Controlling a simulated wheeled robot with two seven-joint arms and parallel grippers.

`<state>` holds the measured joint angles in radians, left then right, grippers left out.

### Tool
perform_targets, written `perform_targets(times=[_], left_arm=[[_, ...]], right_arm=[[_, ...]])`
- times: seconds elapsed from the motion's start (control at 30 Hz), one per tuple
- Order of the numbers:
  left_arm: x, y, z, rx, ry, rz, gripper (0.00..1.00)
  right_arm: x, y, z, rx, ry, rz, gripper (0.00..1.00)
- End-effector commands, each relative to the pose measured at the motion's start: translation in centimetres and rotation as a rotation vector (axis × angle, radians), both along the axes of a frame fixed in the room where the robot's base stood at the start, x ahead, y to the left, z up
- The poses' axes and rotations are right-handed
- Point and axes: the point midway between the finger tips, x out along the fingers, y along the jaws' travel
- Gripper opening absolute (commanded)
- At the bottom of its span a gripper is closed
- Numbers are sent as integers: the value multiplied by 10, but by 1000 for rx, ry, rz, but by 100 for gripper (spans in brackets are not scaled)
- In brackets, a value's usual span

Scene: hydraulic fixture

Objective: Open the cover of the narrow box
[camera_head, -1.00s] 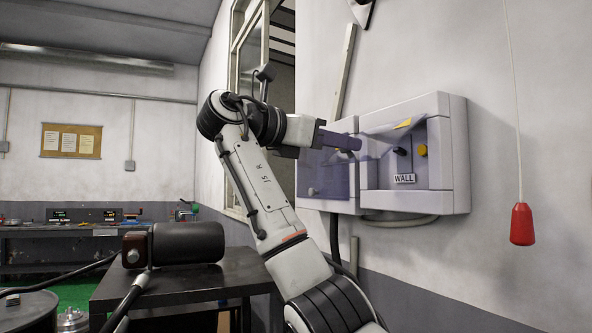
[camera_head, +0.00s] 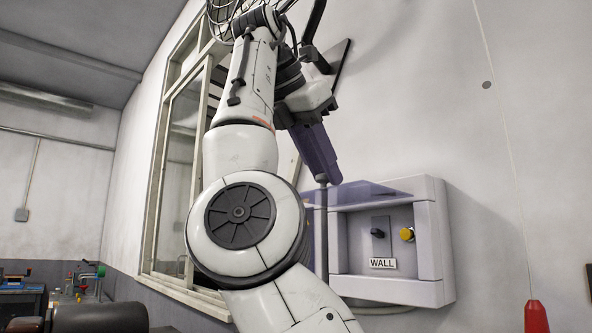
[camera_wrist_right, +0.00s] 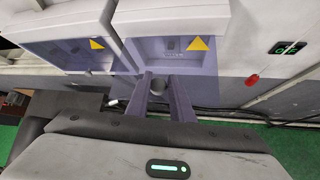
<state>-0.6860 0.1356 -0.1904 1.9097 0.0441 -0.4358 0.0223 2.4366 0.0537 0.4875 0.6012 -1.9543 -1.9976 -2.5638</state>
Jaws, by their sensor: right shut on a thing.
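The right wall box (camera_head: 432,240), marked WALL, has its see-through purple cover (camera_head: 375,190) swung up to about level. Its inside shows a dark switch (camera_head: 378,234) and a yellow button (camera_head: 407,234). My right gripper (camera_head: 328,180) is at the cover's left front edge, shut on it. In the wrist view the gripper's purple fingers (camera_wrist_right: 160,85) reach to the front of this cover, which bears a yellow triangle (camera_wrist_right: 197,44); the exact grip is unclear. My arm hides most of the second box to the left, which shows in the wrist view (camera_wrist_right: 75,50). My left gripper is out of view.
A red pull handle (camera_head: 536,317) hangs on a cord to the right of the box. A window frame (camera_head: 172,170) is left of the boxes, behind my arm. A grey cable runs under the box. The wall above and right is mostly bare.

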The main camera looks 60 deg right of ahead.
Motion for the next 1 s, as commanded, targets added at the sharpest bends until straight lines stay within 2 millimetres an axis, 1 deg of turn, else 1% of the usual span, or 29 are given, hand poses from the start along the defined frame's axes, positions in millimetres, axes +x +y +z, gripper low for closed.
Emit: perform_targets(times=[0.03, 0.23, 0.7, 0.73, 0.8, 1.0], left_arm=[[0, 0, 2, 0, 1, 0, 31], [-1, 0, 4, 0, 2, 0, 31], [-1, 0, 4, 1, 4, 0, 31], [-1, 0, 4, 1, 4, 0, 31], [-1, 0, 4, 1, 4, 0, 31], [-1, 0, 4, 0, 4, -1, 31]], right_arm=[[-5, -4, 2, 15, -9, -2, 0], [-16, -8, 4, 46, -20, -16, 0], [-19, -9, 3, 59, -24, -20, 0], [-19, -9, 3, 59, -24, -20, 26], [-19, -8, 3, 58, -24, -20, 36], [-18, -7, 4, 54, -22, -18, 36]])
